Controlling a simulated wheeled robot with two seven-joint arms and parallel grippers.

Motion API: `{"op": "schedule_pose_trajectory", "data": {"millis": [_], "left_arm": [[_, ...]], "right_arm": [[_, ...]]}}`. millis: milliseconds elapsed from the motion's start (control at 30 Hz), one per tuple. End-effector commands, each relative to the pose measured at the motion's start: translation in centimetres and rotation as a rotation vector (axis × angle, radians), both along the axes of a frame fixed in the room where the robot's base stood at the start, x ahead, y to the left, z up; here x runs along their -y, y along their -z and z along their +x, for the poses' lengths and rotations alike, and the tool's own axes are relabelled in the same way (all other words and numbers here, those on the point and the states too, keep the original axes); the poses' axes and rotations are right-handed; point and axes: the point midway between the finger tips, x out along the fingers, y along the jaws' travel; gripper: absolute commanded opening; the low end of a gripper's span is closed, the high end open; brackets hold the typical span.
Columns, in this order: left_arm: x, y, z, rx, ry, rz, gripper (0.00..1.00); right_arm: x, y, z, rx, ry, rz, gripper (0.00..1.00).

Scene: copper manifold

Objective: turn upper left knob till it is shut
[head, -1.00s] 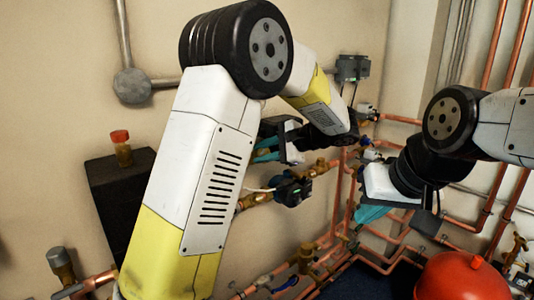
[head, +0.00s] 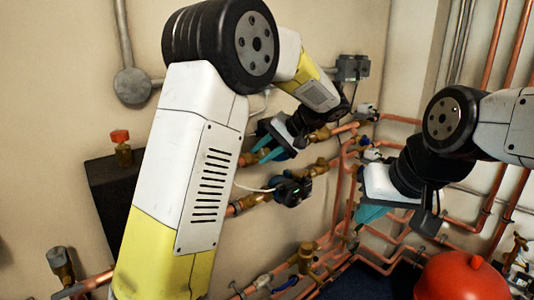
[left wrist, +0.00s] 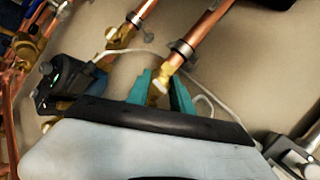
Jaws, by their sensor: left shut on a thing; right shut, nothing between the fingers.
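My left gripper (head: 272,150) is at the left end of the upper copper pipe run in the head view. In the left wrist view its teal fingers (left wrist: 161,78) stand on both sides of a small brass knob piece (left wrist: 159,88) below a copper pipe (left wrist: 197,35), and are shut on it. The fingers and palm hide part of the knob, so its turn angle cannot be told. My right gripper (head: 371,214) is shut and empty, in front of the pipes at the right.
A dark valve actuator (head: 292,190) with a white cable sits just below my left gripper; it also shows in the left wrist view (left wrist: 60,82). A red vessel (head: 465,278) stands at the lower right. Copper pipes (head: 400,230) crowd the corner behind my right gripper.

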Motion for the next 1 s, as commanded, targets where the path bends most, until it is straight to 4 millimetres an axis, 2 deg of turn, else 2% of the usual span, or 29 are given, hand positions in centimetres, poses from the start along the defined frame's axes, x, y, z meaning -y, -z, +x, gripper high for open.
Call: {"op": "schedule_pose_trajectory", "data": {"millis": [333,867,900,1000], "left_arm": [[0.04,0.04,-0.04,0.080,-0.080,-0.082,0.00],[0.06,0.06,-0.02,0.095,-0.094,-0.096,0.00],[0.06,0.06,-0.02,0.095,-0.094,-0.096,0.31],[0.05,0.05,-0.01,0.095,-0.094,-0.096,0.49]], "right_arm": [[0.00,0.00,0.00,0.000,0.000,0.000,0.00],[0.00,0.00,0.00,0.000,0.000,0.000,0.00],[0.00,0.00,0.00,0.000,0.000,0.000,0.00],[0.00,0.00,0.00,0.000,0.000,0.000,0.00]]}}
